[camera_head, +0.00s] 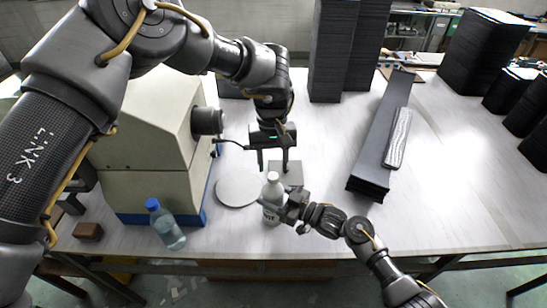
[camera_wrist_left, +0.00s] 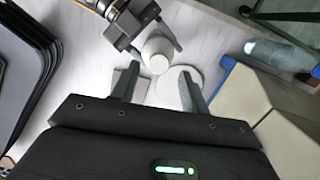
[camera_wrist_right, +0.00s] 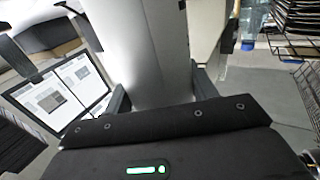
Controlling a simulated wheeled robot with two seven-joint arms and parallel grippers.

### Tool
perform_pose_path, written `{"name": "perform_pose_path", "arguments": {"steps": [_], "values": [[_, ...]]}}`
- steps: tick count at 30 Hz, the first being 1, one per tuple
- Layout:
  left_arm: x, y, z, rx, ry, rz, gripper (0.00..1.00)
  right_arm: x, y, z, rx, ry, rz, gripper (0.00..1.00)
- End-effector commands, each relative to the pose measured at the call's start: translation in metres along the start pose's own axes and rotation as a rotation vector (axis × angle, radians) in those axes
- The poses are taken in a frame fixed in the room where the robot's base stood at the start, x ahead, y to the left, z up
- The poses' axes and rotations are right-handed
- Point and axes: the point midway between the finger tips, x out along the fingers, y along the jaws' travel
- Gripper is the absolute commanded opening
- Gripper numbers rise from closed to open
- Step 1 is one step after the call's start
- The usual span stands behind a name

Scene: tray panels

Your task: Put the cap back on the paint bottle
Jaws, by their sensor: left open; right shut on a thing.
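The white paint bottle (camera_head: 271,214) stands upright near the table's front edge. My right gripper (camera_head: 281,207) is shut on its side from the right. In the right wrist view the bottle (camera_wrist_right: 150,45) fills the space between the fingers. A white round top (camera_wrist_left: 158,62) sits on the bottle in the left wrist view, and I cannot tell how firmly it is seated. My left gripper (camera_head: 273,167) is open and empty, pointing down just above and behind the bottle's top. In the left wrist view its fingers are apart, with the top just beyond them.
A clear bottle with a blue cap (camera_head: 166,226) stands front left by a beige machine (camera_head: 150,140).

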Motion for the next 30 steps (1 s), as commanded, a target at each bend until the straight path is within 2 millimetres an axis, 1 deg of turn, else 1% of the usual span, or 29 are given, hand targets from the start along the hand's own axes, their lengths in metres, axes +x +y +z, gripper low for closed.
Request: {"name": "perform_pose_path", "arguments": {"steps": [1,4,5,8,9,14,15,17,24,26,30], "values": [[0.006,0.004,0.004,0.002,-0.022,0.017,0.45,0.0,0.0,0.0,0.0,0.0,0.0,0.0],[0.009,0.022,0.018,-0.005,-0.072,0.077,0.45,0.0,0.0,0.0,0.0,0.0,0.0,0.0],[0.009,0.028,0.022,-0.061,-0.082,0.091,0.45,0.0,0.0,0.0,0.0,0.0,0.0,0.0],[0.007,0.034,0.025,-0.319,-0.096,0.101,0.45,0.0,0.0,0.0,0.0,0.0,0.0,0.0],[0.006,0.036,0.026,-0.43,-0.102,0.102,0.45,0.0,0.0,0.0,0.0,0.0,0.0,0.0],[0.002,0.041,0.027,-0.884,-0.123,0.098,0.45,0.0,0.0,0.0,0.0,0.0,0.001,0.0],[0.001,0.042,0.027,-0.997,-0.128,0.096,0.45,0.0,0.0,0.0,0.0,0.0,0.0,0.0],[-0.001,0.042,0.027,-1.165,-0.134,0.092,0.45,0.0,0.0,0.0,-0.001,0.0,0.0,0.0],[-0.007,0.042,0.027,-1.834,-0.158,0.068,0.45,0.0,0.0,0.0,-0.001,0.0,0.001,0.0],[-0.009,0.041,0.026,-2.0,-0.162,0.063,0.45,0.0,0.0,0.0,-0.001,0.0,0.001,0.0],[-0.013,0.039,0.025,-2.389,-0.172,0.048,0.45,0.0,0.0,0.0,-0.001,0.0,0.001,0.0]]}}
